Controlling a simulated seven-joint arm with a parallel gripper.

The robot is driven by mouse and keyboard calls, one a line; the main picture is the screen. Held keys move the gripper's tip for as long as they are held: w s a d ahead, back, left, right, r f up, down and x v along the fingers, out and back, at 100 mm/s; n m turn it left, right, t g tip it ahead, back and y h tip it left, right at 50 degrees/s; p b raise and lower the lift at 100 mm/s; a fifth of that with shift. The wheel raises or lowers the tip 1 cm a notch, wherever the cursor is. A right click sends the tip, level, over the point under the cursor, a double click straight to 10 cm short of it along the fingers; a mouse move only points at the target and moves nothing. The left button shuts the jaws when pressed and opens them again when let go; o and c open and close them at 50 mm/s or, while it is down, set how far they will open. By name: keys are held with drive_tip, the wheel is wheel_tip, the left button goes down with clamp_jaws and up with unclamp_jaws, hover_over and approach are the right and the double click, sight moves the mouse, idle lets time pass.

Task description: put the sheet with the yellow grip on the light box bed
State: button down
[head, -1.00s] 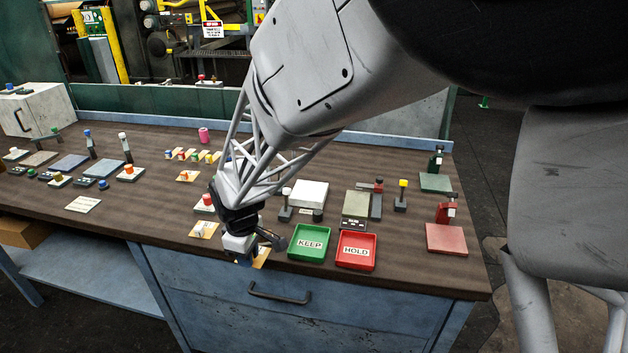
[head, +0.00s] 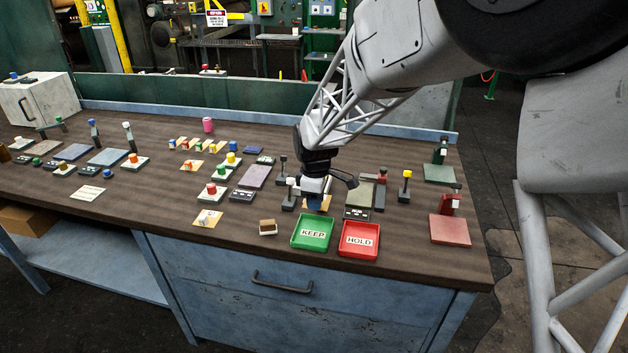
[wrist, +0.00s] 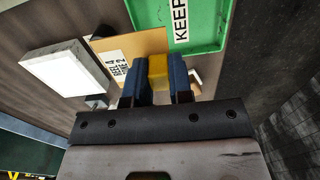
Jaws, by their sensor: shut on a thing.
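My gripper (head: 314,203) is over the table just behind the green KEEP tray, its blue fingers pointing down. In the wrist view my gripper (wrist: 159,82) is shut on the yellow grip (wrist: 158,70) of a tan sheet (wrist: 130,55) with a printed white label. A tan edge of the sheet (head: 326,203) shows beside the fingers in the head view. The light box bed (wrist: 68,75), a white lit plate, lies to the left of the sheet in the wrist view. I cannot tell the sheet's height above the table.
The green KEEP tray (head: 312,233) and red HOLD tray (head: 359,240) stand at the front edge. Small posts (head: 289,195) stand left of my gripper, and a grey-green plate (head: 360,194) lies right. Another tan sheet (head: 208,218) and a small brown-topped block (head: 268,227) are at front left.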

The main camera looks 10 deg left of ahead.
drive_tip(key=shift+w+d+r, duration=0.2)
drive_tip(key=shift+w+d, duration=0.75)
drive_tip(key=shift+d, duration=0.05)
drive_tip(key=shift+w+a, duration=0.1)
drive_tip(key=w+a, duration=0.2)
drive_tip(key=w, duration=0.2)
drive_tip(key=w+a+f, duration=0.1)
drive_tip(key=w+a, duration=0.1)
drive_tip(key=w, duration=0.3)
drive_tip(key=w+a, duration=0.2)
drive_tip(key=w, duration=0.3)
drive_tip(key=shift+w+a+f, duration=0.15)
drive_tip(key=shift+a+f, duration=0.1)
drive_tip(key=shift+a, duration=0.15)
drive_tip(key=shift+f, duration=1.75)
drive_tip(key=shift+f, duration=0.1)
drive_tip(key=c, duration=1.5)
unclamp_jaws()
drive_tip(key=o, duration=0.5)
